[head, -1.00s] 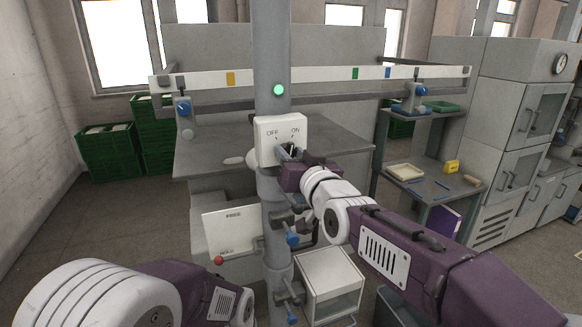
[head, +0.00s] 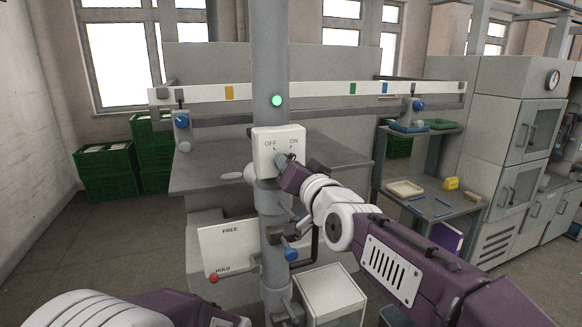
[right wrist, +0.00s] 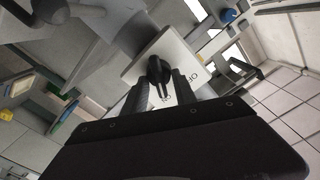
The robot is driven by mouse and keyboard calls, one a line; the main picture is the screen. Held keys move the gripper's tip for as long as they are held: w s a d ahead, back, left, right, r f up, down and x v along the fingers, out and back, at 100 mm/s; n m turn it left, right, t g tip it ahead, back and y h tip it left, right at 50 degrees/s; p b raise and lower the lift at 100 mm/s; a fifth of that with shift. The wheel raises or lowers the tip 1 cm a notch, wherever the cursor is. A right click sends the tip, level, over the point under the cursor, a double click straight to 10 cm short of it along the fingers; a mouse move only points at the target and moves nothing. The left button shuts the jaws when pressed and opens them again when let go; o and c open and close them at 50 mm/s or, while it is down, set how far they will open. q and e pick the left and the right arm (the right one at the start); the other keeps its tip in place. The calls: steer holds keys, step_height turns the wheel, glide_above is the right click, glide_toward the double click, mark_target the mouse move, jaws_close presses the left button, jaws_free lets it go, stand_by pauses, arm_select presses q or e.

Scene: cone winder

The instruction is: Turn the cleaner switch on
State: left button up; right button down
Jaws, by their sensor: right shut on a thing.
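The cleaner switch is a white box (head: 265,148) on the grey post, marked OFF on the left and ON on the right. My right gripper (head: 284,161) is at the front of the box and hides most of its knob in the head view. In the right wrist view the black knob (right wrist: 157,70) sits between the two dark fingers of my right gripper (right wrist: 160,84), which is shut on it. The knob's narrow end lies near the ON lettering there; its exact setting is hard to tell. My left arm shows at lower left, with its gripper out of view.
A green lamp (head: 277,100) glows on the post (head: 271,60) above the box. A FREE/HOLD plate (head: 228,248) with a red knob (head: 213,278) is lower left of the post. A white bin (head: 333,293) stands below. Green crates (head: 106,172) stand at the left.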

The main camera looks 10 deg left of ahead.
steer(key=shift+r, duration=0.35)
steer(key=c, duration=1)
jaws_free()
steer(key=shift+w+a+f, duration=0.1)
steer(key=shift+f, duration=0.15)
steer(key=b+v, duration=0.1)
steer(key=v, duration=0.8)
